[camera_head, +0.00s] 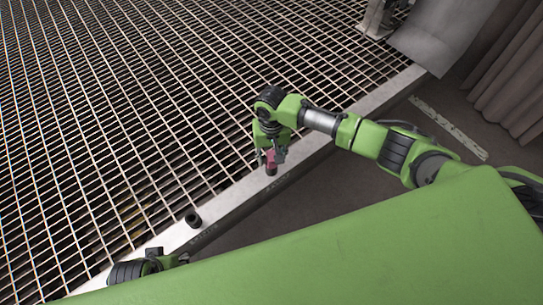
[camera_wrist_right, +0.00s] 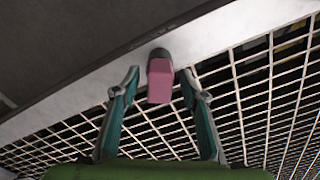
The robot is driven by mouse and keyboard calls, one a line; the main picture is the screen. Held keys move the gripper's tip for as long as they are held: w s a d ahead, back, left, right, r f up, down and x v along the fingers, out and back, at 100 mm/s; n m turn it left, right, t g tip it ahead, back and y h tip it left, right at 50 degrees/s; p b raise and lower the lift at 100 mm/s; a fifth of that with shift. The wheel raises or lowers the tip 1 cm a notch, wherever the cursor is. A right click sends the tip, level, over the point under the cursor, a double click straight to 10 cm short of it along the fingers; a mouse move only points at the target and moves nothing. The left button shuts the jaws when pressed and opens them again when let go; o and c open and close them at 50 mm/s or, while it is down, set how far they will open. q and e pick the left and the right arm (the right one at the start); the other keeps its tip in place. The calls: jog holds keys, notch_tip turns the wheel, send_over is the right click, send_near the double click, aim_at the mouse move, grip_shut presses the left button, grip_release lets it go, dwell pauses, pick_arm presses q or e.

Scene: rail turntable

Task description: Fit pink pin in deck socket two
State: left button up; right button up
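The pink pin (camera_head: 271,157) stands at the deck's edge strip, below my right gripper (camera_head: 270,153). In the right wrist view the pink pin (camera_wrist_right: 160,82) lies between the two fingers of the right gripper (camera_wrist_right: 161,83). The fingers are spread, with a gap on each side of the pin. The pin's far end meets a dark round socket (camera_wrist_right: 159,53); how deep it sits is hidden. Another dark socket (camera_head: 193,219), with an open top, stands on the strip to the left. My left gripper (camera_head: 172,260) shows only partly at the bottom left, its fingers unclear.
A metal grating (camera_head: 150,110) fills the left and back. A pale edge strip (camera_head: 225,200) bounds it, with small unreadable marks near the sockets. Dark floor (camera_head: 245,217) lies in front of the strip. A grey panel (camera_head: 440,35) and curtain (camera_head: 510,75) are at the upper right.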

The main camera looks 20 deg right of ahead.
notch_tip(320, 180, up, 12)
dwell(0.6)
jog(key=shift+f, duration=0.1)
